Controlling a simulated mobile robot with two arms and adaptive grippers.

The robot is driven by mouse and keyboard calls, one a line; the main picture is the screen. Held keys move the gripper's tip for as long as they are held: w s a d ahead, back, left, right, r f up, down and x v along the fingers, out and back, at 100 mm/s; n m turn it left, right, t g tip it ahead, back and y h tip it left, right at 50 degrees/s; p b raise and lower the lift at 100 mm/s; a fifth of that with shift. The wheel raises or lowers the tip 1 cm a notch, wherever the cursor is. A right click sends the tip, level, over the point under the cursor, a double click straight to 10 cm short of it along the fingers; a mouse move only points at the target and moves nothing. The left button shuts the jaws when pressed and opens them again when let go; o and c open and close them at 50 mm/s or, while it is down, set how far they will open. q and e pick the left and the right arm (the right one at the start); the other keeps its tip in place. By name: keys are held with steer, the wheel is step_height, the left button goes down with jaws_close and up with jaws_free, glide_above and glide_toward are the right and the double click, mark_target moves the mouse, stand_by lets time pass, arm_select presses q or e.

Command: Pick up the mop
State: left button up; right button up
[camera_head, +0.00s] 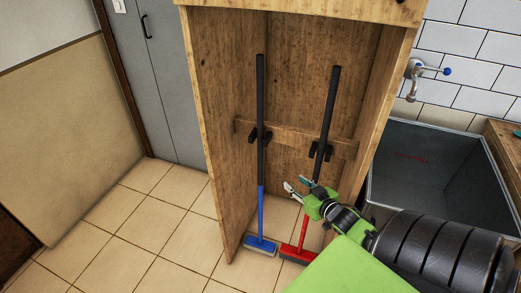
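Two long-handled cleaning tools stand upright in an open wooden cabinet. The left one has a black and blue handle (261,205) and a flat blue head (262,245) with a pale grey edge. The right one has a black and red handle (326,125) and a red head (297,256) with a dark edge. I cannot tell for sure which is the mop. My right gripper (298,186) is open in front of the red tool's handle, its fingers pointing left and partly hiding that handle. I see nothing between its fingers. My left gripper is not in view.
The wooden cabinet (215,110) has side walls and a rear crossbar with black clips (252,134) beside the handles. A grey sink (430,165) with a wall tap (413,80) stands at right. Tiled floor (150,235) at left is clear.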

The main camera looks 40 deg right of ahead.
mark_target(262, 117)
steer(key=w+a+r+n+t+y, duration=0.1)
steer(key=w+r+t, duration=0.15)
steer(key=r, duration=0.75)
steer(key=w+a+r+t, duration=0.1)
steer(key=w+r+t, duration=0.15)
steer(key=r, duration=0.65)
steer(key=shift+g+y, duration=0.3)
steer(key=shift+y, duration=0.1)
steer(key=w, duration=0.7)
steer(key=shift+w+d+r+b, duration=0.2)
steer(key=shift+d+r+b, duration=0.1)
steer(key=shift+d+r, duration=0.05)
steer(key=shift+w+d+f, duration=0.1)
steer(key=shift+w+d, duration=0.05)
steer(key=shift+w, duration=0.95)
steer(key=shift+w+d+r, duration=0.1)
steer(key=shift+w+d, duration=0.1)
steer(key=shift+w, duration=0.85)
steer(key=shift+w+d+f, duration=0.1)
steer(key=shift+w+d, duration=0.05)
steer(key=shift+w, duration=0.95)
jaws_close()
